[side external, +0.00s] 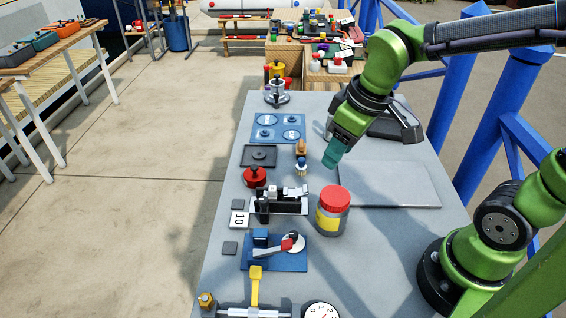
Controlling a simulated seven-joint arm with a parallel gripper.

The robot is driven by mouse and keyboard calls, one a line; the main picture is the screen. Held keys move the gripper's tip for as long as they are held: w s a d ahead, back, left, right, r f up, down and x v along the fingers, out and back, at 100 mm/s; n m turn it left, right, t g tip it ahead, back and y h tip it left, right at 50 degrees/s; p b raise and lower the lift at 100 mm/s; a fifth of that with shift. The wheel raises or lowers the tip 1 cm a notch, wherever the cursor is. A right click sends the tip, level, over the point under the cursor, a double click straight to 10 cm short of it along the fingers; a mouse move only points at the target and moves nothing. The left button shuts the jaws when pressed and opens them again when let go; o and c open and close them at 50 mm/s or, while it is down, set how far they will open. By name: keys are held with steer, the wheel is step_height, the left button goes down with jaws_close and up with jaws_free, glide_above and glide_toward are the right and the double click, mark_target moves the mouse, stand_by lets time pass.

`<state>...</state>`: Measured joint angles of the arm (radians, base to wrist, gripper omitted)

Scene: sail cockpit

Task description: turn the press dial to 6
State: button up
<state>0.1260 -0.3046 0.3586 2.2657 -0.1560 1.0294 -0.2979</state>
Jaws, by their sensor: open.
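A white round dial with small dark numerals (320,311) sits at the near end of the grey table, cut off by the bottom edge of the picture. Its setting cannot be read. Beside it on the left is a metal bar fixture (253,311) with a yellow lever (256,285) standing up. My gripper (331,158) with teal fingertips hangs above the middle of the table, far from the dial. It is open, with nothing visible in it, though the gap between its fingers is hard to see from here.
A jar with a red lid (331,213), a blue plate with a red-tipped handle (268,262), a black and silver fixture (282,203) and a red knob (255,177) stand along the table. A flat grey panel (395,184) lies right. Blue posts (500,110) flank the table.

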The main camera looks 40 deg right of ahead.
mark_target(293, 234)
steer(key=w+a+f+n+g, duration=0.1)
steer(key=w+a+n+g, duration=0.15)
steer(key=a+n, duration=1)
steer(key=d+f+n, duration=0.1)
steer(key=f, duration=0.4)
steer(key=d+f+n, duration=0.1)
steer(key=f, duration=0.5)
steer(key=d+f+n, duration=0.1)
steer(key=f, duration=0.4)
steer(key=shift+s+d+f+g+h, duration=0.15)
steer(key=shift+d+f+g+h, duration=0.1)
steer(key=shift+g+h, duration=0.1)
jaws_close()
